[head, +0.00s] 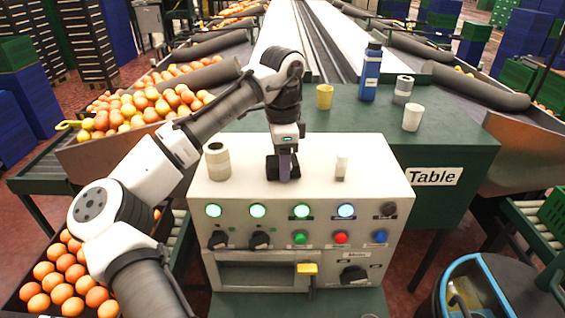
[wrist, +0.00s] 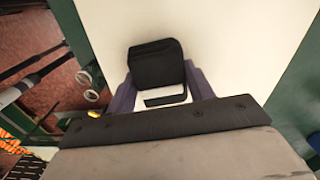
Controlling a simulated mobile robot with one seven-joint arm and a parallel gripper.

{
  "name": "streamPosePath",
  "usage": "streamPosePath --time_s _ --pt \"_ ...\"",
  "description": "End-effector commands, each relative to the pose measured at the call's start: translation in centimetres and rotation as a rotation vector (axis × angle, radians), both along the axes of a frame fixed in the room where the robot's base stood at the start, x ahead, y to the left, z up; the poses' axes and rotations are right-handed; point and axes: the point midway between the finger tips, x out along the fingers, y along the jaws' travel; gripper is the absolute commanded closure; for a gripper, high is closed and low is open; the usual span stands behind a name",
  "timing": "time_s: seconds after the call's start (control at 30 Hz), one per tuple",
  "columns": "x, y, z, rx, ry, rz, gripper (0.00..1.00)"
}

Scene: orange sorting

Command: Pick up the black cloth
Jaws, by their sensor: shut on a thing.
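The black cloth (wrist: 157,64) shows in the wrist view as a dark folded piece between the two purple fingers of my gripper (wrist: 160,92). The fingers are shut on it. In the head view my gripper (head: 284,172) points down at the top of the white control box (head: 318,185), towards its back middle. The dark cloth (head: 271,167) shows around the fingertips there, at or just above the box top. I cannot tell whether it still touches the surface.
A tape roll (head: 217,162) stands left of my gripper and a small white cylinder (head: 341,167) stands right, both on the box. Behind, the green table (head: 450,140) holds a yellow cup (head: 324,96), a blue bottle (head: 371,72), a roll (head: 402,90) and a white cup (head: 412,117).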

Motion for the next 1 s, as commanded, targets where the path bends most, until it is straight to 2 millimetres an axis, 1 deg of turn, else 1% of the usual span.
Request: streamPosePath --time_s 0.13,0.23,0.6,0.7,0.8,0.9,1.0 --pt "0.1 0.0 1.2 0.0 -0.002 0.001 0.7" --pt "0.0 -0.1 2.7 -0.001 -0.002 0.0 0.7" --pt "0.0 0.0 12.2 0.004 -0.005 0.003 0.7" --pt "0.0 0.0 14.4 0.004 -0.004 0.002 0.7" --pt "0.0 0.0 16.3 0.002 -0.002 0.002 0.7" --pt "0.0 0.0 17.8 0.001 -0.002 0.002 0.7" --pt "0.0 0.0 18.8 0.001 -0.001 0.0 0.7"
